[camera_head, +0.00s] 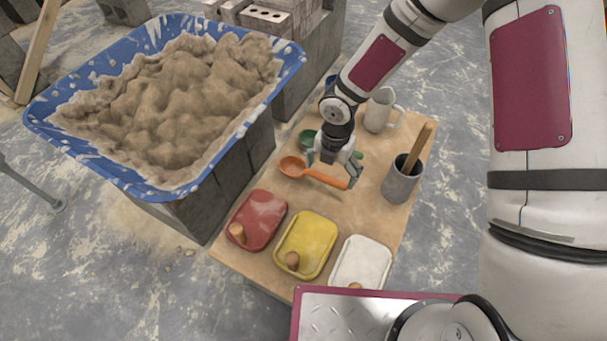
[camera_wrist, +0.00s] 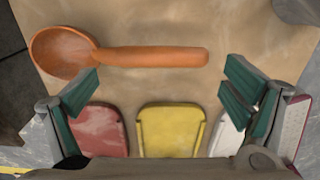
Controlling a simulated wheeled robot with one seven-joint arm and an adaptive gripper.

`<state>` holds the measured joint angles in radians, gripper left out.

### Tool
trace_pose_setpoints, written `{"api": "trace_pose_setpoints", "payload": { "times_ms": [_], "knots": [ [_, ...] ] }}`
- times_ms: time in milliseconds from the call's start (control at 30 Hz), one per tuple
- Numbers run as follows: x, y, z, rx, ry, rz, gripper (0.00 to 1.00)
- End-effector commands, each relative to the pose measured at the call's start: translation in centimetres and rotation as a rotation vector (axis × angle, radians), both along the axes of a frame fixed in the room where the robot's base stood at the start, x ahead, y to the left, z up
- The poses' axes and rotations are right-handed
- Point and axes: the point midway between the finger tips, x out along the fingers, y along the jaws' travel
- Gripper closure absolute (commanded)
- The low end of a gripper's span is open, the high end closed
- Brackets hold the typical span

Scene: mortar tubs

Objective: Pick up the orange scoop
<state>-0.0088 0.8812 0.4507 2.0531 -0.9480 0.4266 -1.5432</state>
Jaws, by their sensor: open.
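The orange scoop (camera_head: 326,178) lies on the wooden board, its bowl to the left and its handle to the right. In the wrist view the scoop (camera_wrist: 150,56) lies across the upper part of the picture, beyond the fingertips. My gripper (camera_head: 335,171) is open and empty, just above or beside the scoop's handle. In the wrist view my gripper (camera_wrist: 163,83) shows its green-padded fingers wide apart. I cannot tell the exact height between fingers and handle.
Red (camera_head: 257,220), yellow (camera_head: 306,245) and white trays (camera_head: 362,263) line the board's (camera_head: 232,252) near side. A grey cup (camera_head: 402,180) with a wooden handle and a pale jug (camera_head: 379,110) stand right and behind. A blue tub (camera_head: 290,66) of mortar stands left. A green item (camera_head: 306,138) lies behind.

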Motion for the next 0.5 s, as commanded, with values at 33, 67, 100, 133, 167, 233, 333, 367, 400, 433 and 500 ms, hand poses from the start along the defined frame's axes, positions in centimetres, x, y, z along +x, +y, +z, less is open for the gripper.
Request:
{"api": "trace_pose_setpoints", "payload": {
  "times_ms": [33,67,100,133,167,233,333,367,400,433,500],
  "knots": [
    [0.0,0.0,-0.3,0.0,0.0,0.0,0.06],
    [0.0,0.0,-0.4,0.0,0.0,0.0,0.06],
    [0.0,0.0,-0.7,-0.001,0.0,-0.001,0.06],
    [0.0,0.0,-1.0,-0.001,0.0,-0.001,0.06],
    [0.0,-0.1,-1.4,-0.001,0.001,-0.001,0.06],
    [0.0,-0.1,-2.3,0.0,0.001,-0.001,0.06],
    [0.0,-0.2,-3.7,0.0,0.001,0.0,0.06],
    [0.0,-0.2,-4.2,-0.001,0.001,0.001,0.06],
    [-0.1,-0.2,-4.7,-0.001,0.001,0.0,0.06],
    [-0.1,-0.2,-4.9,-0.001,0.001,0.0,0.06],
    [0.0,-0.1,-5.2,0.0,0.0,-0.001,0.06]
  ]
}}
